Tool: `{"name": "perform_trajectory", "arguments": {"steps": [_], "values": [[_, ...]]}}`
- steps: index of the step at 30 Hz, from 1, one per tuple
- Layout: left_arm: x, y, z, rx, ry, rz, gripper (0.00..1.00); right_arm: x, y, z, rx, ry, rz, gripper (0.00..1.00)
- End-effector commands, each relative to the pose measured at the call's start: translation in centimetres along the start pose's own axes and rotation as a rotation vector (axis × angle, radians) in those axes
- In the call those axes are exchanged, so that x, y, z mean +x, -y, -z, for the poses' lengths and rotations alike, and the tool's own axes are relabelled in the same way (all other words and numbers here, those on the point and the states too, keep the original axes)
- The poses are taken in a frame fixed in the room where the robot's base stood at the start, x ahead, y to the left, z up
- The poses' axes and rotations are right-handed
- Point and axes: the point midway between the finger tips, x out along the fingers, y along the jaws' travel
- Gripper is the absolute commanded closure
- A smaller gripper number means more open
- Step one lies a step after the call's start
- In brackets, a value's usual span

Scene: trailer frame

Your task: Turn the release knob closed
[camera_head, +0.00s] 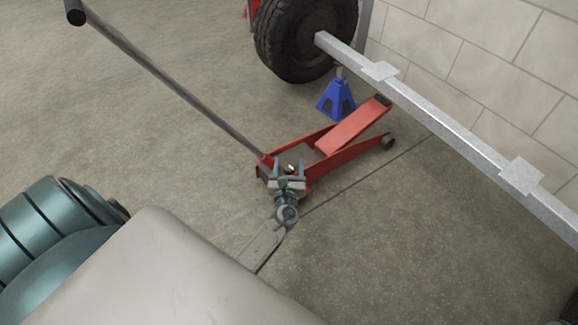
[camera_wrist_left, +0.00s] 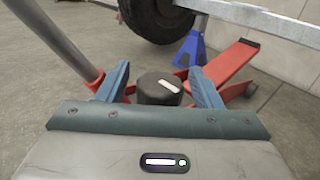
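The release knob (camera_wrist_left: 158,90) is a dark round knob with a white bar mark, seen in the left wrist view between my left fingers. In the head view it is mostly hidden by my gripper. It belongs to the red floor jack (camera_head: 340,140), whose long grey handle (camera_head: 170,80) leans up to the left. My left gripper (camera_head: 288,170) is at the handle end of the jack. Its blue fingers, also in the left wrist view (camera_wrist_left: 158,84), are open on either side of the knob, with gaps visible. My right gripper is not in view.
A blue jack stand (camera_head: 336,98) stands behind the jack, below a galvanised trailer beam (camera_head: 440,115). A dark tyre (camera_head: 290,40) is at the top, and a block wall (camera_head: 490,60) is at the right. The concrete floor left and right of the jack is clear.

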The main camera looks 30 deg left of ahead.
Motion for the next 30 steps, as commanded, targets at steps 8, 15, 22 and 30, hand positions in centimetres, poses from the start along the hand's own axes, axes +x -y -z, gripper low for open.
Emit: {"name": "perform_trajectory", "arguments": {"steps": [8,15,22,30], "values": [[0.0,0.0,0.0,0.0,0.0,0.001,0.83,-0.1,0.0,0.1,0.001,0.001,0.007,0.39],[0.0,-0.1,0.3,0.001,0.002,0.101,0.83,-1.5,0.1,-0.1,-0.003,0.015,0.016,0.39],[-0.1,0.0,0.0,0.0,-0.001,0.133,0.83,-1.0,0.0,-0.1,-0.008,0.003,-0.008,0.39],[-0.1,0.0,0.1,0.0,-0.001,0.132,0.4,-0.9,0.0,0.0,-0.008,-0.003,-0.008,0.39]]}}
